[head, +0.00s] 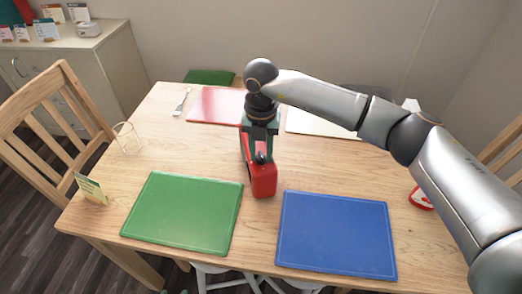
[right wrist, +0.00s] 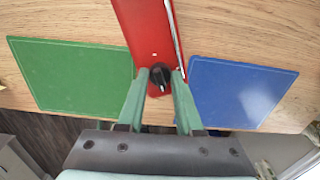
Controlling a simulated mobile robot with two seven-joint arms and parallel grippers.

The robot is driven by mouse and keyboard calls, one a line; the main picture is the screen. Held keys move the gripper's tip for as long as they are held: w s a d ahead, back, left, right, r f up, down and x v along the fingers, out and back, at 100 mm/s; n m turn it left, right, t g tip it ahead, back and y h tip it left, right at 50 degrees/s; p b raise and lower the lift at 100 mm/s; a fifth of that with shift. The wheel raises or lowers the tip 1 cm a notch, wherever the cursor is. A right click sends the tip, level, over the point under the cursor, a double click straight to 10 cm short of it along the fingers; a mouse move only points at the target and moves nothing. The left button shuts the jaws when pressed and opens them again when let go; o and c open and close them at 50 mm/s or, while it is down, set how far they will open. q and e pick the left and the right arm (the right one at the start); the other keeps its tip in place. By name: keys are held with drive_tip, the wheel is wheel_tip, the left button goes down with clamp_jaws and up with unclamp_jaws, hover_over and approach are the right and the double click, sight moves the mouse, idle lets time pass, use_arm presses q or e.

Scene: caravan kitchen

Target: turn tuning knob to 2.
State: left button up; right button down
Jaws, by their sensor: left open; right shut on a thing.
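A red radio (head: 263,180) stands on the wooden table between the green and blue mats. It also shows in the right wrist view (right wrist: 149,25). Its black tuning knob (right wrist: 160,76) is on the face towards my gripper, with a pale pointer mark towards the bottom of that view. My right gripper (right wrist: 160,80) reaches down over the radio, its green fingers shut on the knob from both sides. In the head view the right gripper (head: 260,152) partly covers the radio. Number markings on the dial are not readable. My left gripper is not in view.
A green mat (head: 183,213) and a blue mat (head: 337,235) lie in front, a red mat (head: 214,104) and a white mat (head: 305,122) behind. A glass (head: 127,138) and a small card (head: 90,189) are at left. A red-and-white object (head: 420,198) sits at right, partly behind my arm.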

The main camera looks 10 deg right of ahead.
sight(261, 154)
idle(0.4)
drive_tip(key=c, duration=0.5)
unclamp_jaws()
drive_tip(key=shift+c, duration=0.2)
drive_tip(key=shift+r, duration=0.15)
wheel_tip(261, 154, up, 12)
drive_tip(key=shift+r+b, duration=0.15)
drive_tip(key=shift+b, duration=0.15)
